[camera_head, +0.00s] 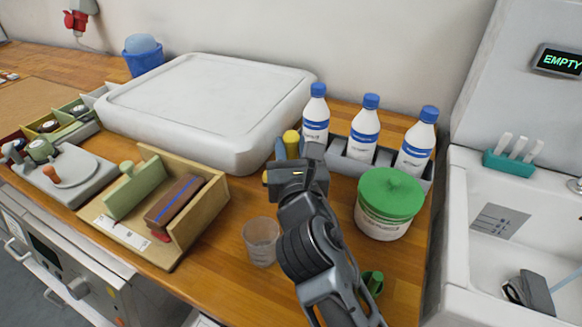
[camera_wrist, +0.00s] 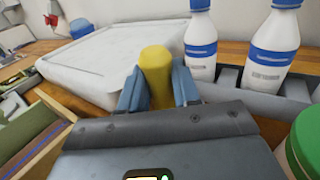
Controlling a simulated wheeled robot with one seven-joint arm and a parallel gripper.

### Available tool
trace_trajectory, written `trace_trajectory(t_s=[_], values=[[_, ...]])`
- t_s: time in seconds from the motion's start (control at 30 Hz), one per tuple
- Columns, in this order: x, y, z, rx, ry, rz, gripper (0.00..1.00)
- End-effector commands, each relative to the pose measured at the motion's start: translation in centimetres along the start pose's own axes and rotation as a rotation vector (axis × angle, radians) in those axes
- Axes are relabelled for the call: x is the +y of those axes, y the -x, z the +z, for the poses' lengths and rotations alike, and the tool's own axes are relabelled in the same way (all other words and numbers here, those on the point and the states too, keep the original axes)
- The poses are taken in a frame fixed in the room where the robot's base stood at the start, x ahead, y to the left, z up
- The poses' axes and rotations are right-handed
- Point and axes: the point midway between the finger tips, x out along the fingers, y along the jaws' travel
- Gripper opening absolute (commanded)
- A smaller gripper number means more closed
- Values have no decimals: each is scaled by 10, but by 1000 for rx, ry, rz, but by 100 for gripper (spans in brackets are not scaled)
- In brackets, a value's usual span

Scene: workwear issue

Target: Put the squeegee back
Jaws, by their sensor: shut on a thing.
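My gripper (camera_head: 287,150) is over the wooden worktop, between the white slab and the bottle rack. Its blue fingers are shut on a yellow rounded thing (camera_wrist: 156,75), which stands up between the fingertips in the wrist view. Its yellow top (camera_head: 291,137) also shows in the head view. Its lower part is hidden by my gripper, so I cannot tell whether it is the squeegee or whether it touches the worktop. No other thing is clearly recognisable as a squeegee.
A white slab (camera_head: 200,95) lies behind. Several blue-capped bottles (camera_head: 365,128) stand in a grey rack (camera_head: 352,170). A green-lidded tub (camera_head: 390,200) and clear cup (camera_head: 261,242) flank my arm. A wooden holder (camera_head: 205,215) is left; a sink (camera_head: 545,225) is right.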

Motion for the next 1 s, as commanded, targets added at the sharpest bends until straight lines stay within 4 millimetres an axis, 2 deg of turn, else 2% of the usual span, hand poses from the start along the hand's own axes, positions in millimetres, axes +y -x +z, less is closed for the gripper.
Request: trace_trajectory(t_s=[0.3, 0.7, 0.73, 1.0], values=[[0, 0, -37, -1, 1, 1, 0], [0, 0, -41, -1, 0, 2, 0], [0, 0, -42, 0, 0, 2, 32], [0, 0, -41, 0, 0, 2, 57]])
